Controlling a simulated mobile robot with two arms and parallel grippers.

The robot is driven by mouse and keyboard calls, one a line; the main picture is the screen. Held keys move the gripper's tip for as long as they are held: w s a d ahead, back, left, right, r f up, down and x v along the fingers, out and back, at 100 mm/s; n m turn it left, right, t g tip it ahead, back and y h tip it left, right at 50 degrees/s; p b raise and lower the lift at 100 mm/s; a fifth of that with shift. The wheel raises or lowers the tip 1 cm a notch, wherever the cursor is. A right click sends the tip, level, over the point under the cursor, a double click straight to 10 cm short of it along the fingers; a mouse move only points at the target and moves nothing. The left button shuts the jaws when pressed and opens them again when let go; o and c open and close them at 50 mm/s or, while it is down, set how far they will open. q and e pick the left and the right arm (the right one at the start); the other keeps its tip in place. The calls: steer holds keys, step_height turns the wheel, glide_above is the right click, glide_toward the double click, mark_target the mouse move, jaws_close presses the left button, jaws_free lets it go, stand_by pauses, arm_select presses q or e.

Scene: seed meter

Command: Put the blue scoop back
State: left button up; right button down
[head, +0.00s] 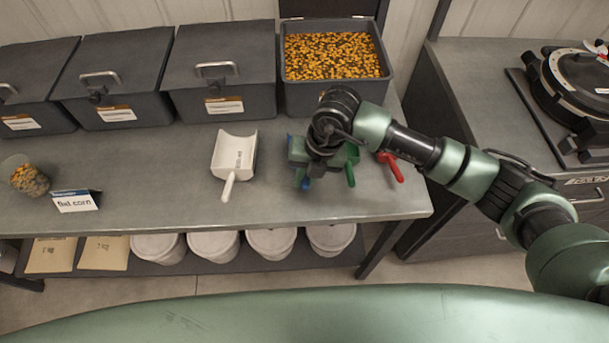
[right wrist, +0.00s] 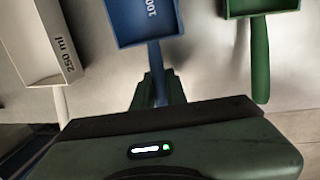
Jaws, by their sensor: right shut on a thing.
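The blue scoop (right wrist: 143,22) shows its pan in the right wrist view, with part of a volume marking. In the head view my gripper hides most of it; a bit of its blue handle (head: 305,184) shows below. My right gripper (head: 308,165) points down over the table and is shut on the blue scoop's handle; its fingers (right wrist: 158,90) also show in the right wrist view. I cannot tell whether the scoop touches the table. My left gripper is in neither view.
A white 250 ml scoop (head: 235,153) lies left of my gripper. A green scoop (head: 350,168) and a red scoop (head: 392,166) lie right. An open bin of corn (head: 333,98) and lidded bins (head: 218,85) stand behind. A cup of corn (head: 29,182) and a sign (head: 75,201) stand left.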

steer(key=c, duration=1.8)
jaws_free()
steer(key=shift+f, duration=0.15)
steer(key=shift+c, duration=0.2)
steer(key=o, duration=0.4)
steer(key=shift+r, duration=0.2)
steer(key=b+v, duration=0.2)
steer(key=v, duration=1)
